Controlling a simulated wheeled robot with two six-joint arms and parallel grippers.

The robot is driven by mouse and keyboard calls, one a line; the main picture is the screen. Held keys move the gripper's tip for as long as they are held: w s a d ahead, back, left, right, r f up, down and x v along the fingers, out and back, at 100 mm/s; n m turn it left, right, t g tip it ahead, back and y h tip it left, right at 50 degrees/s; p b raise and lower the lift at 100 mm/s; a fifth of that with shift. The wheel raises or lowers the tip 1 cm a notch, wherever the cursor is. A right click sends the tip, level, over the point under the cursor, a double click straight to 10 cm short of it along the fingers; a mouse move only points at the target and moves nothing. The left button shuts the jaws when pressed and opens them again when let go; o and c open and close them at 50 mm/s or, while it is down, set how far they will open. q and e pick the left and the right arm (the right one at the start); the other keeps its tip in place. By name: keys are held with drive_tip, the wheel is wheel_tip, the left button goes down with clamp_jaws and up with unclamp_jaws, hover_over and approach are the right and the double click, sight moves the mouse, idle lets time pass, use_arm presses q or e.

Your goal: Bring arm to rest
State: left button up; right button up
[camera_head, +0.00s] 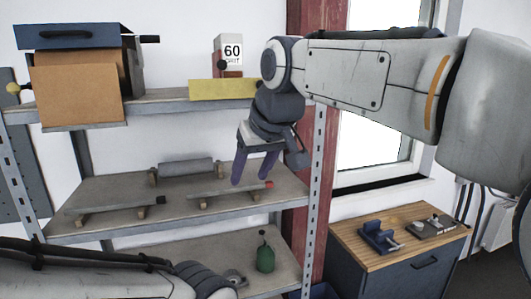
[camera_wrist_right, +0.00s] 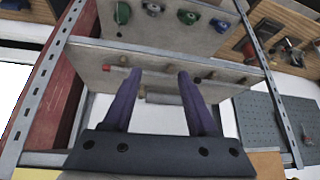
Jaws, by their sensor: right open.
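My right arm comes in from the upper right in the head view. Its gripper (camera_head: 251,182) hangs downward in front of the shelf rack, with two purple fingers spread apart and nothing between them. The fingertips appear close to a rod with a red end (camera_head: 232,190) on the middle shelf; I cannot tell whether they touch. In the right wrist view the open gripper (camera_wrist_right: 160,72) points toward the shelf boards, also empty. My left arm lies low at the left of the head view; its fingers are not visible.
The middle shelf (camera_head: 120,222) bears several rods on supports and a grey roller (camera_head: 186,167). Above are a yellow block (camera_head: 222,90) and a cardboard box (camera_head: 78,90). A rack post (camera_head: 316,170) and wooden-topped cabinet (camera_head: 390,245) are at right.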

use_arm(q)
wheel_tip(320, 180, down, 10)
drive_tip(key=b, duration=0.9)
drive_tip(key=shift+f, duration=0.25)
use_arm(e)
drive_tip(key=s+d+f+g, duration=0.2)
drive_tip(key=s+f, duration=0.6)
drive_tip(key=f, duration=0.4)
drive_tip(key=s+d+f+n+g+h, duration=0.1)
drive_tip(key=s+d+f+g, duration=0.1)
drive_tip(key=s+f, duration=0.7)
drive_tip(key=s+d+f+n+g+h, duration=0.1)
drive_tip(key=s+d+f, duration=0.2)
drive_tip(key=s+f, duration=0.5)
wheel_tip(320, 180, down, 7)
drive_tip(key=shift+s+d+r+g, duration=0.15)
drive_tip(key=shift+s+g, duration=0.05)
drive_tip(key=shift+g, duration=0.2)
